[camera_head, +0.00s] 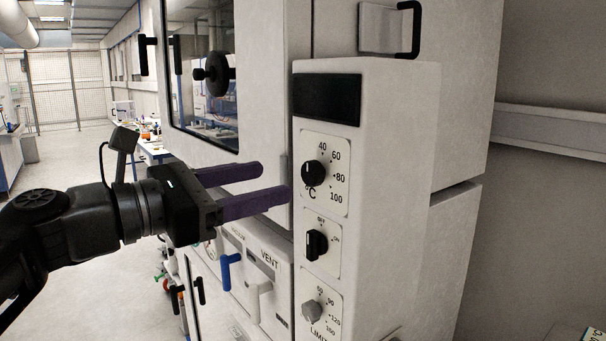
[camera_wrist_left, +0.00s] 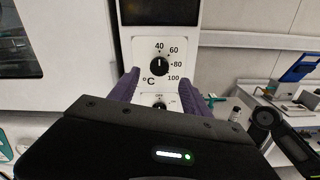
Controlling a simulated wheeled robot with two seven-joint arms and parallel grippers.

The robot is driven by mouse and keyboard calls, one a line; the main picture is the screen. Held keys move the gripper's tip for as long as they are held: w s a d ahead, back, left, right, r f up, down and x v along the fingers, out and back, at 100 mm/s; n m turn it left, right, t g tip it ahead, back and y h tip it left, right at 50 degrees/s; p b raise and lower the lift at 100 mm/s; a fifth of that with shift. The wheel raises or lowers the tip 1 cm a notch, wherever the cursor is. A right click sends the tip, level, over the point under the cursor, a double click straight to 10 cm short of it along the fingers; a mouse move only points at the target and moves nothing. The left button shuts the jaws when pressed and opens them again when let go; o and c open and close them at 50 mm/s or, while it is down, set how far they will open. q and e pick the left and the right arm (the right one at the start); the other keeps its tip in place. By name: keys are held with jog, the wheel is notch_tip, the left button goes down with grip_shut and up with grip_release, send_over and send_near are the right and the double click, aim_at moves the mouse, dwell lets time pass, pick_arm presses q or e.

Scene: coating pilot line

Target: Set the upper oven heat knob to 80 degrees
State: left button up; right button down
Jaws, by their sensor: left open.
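The upper oven heat knob (camera_head: 314,173) is the black top knob on the control panel, with a printed scale of 40, 60, 80 and 100 and a °C mark. In the left wrist view the knob (camera_wrist_left: 159,66) has its white pointer line roughly upright, towards the 40. My left gripper (camera_head: 275,182) is open, with two purple fingers pointing at the panel. In the left wrist view the fingers (camera_wrist_left: 159,79) lie to either side of the knob and slightly below it. They appear short of the knob, not touching it. My right gripper is not in view.
Below on the panel (camera_head: 400,200) are a black OFF/ON switch (camera_head: 317,245) and a grey LIMIT knob (camera_head: 312,311). A dark display (camera_head: 327,98) is above. The oven door with window (camera_head: 205,60) and a blue handle (camera_head: 228,270) are on the left.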

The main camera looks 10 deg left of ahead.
aim_at(308, 173)
pick_arm(q)
jog(key=p+x, duration=0.1)
jog(key=x, duration=0.6)
jog(key=shift+w+d+p, duration=0.2)
jog(key=shift+w+p, duration=0.15)
jog(key=shift+p, duration=0.05)
jog(key=shift+c, duration=0.5)
grip_shut()
